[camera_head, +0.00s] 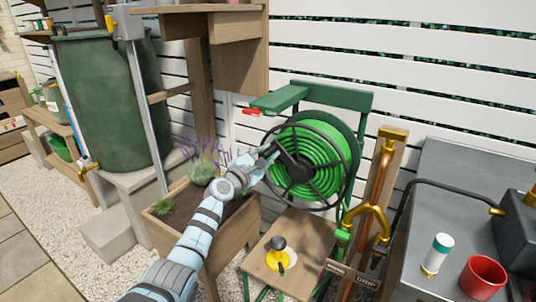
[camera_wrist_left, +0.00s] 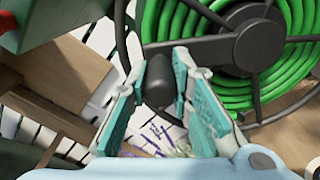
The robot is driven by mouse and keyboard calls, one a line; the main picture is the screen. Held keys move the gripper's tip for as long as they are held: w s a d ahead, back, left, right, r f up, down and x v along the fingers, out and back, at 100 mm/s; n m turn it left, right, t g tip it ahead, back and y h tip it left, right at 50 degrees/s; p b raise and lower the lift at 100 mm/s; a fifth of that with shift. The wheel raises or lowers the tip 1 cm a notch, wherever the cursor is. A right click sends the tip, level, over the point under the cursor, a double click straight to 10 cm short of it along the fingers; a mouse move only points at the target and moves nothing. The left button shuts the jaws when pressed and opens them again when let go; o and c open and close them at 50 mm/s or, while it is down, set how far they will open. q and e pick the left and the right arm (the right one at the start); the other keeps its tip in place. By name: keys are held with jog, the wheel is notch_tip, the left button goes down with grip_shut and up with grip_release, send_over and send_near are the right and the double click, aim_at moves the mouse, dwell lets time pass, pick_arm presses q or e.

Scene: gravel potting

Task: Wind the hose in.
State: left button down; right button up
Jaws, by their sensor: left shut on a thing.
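The hose reel (camera_head: 300,168) hangs in a green frame (camera_head: 335,97) in front of the white slatted fence. The green hose (camera_head: 330,150) lies in coils on its drum, with a dark rim and spokes in front; the coils also show in the left wrist view (camera_wrist_left: 190,20). My left gripper (camera_head: 268,154) is at the left side of the reel's face. In the left wrist view its fingers (camera_wrist_left: 158,88) are closed on the dark crank handle (camera_wrist_left: 158,78). A green hose connector (camera_head: 343,235) shows below the reel, by the brass pipe. My right gripper is out of view.
A wooden planter (camera_head: 225,225) with lavender stands under my left arm. A small wooden table (camera_head: 262,262) below the reel holds a yellow and black item (camera_head: 279,255). The brass standpipe (camera_head: 385,160) and grey bench (camera_head: 450,180) with a red cup (camera_head: 482,277) are to the right.

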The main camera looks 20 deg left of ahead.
pick_arm(q)
jog(key=shift+f, duration=0.15)
jog(key=c, duration=1.4)
grip_release()
jog(key=s, duration=0.4)
jog(key=s+a, duration=0.1)
jog(key=s, duration=0.7)
jog(key=shift+a, duration=0.4)
